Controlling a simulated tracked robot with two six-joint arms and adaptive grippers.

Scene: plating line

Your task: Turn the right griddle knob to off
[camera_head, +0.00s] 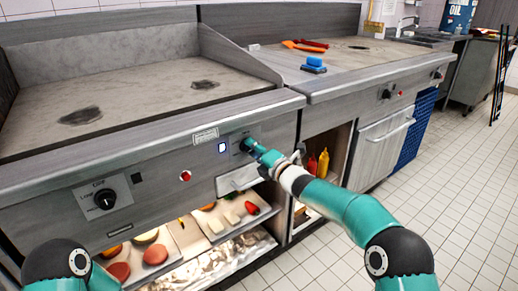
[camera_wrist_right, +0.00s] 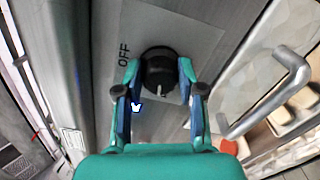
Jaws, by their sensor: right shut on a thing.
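The right griddle knob (camera_wrist_right: 159,66) is a round black knob on a pale label plate in the right wrist view. The word OFF stands on the plate beside it, left in the picture. A small light mark shows on the knob's lower part, away from the word. My right gripper (camera_wrist_right: 158,72) is shut on the knob, a finger on each side. In the head view my right gripper (camera_head: 248,147) is at the griddle's front panel and hides the knob. My left gripper is not in view; only part of my left arm shows at the lower left.
The left griddle knob (camera_head: 104,199), a red button (camera_head: 185,176) and a lit blue-white indicator (camera_head: 222,147) are on the same panel. A drawer handle (camera_wrist_right: 283,88) is close to the right gripper. Food trays (camera_head: 232,217) are on the shelf below. The tiled floor is clear at right.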

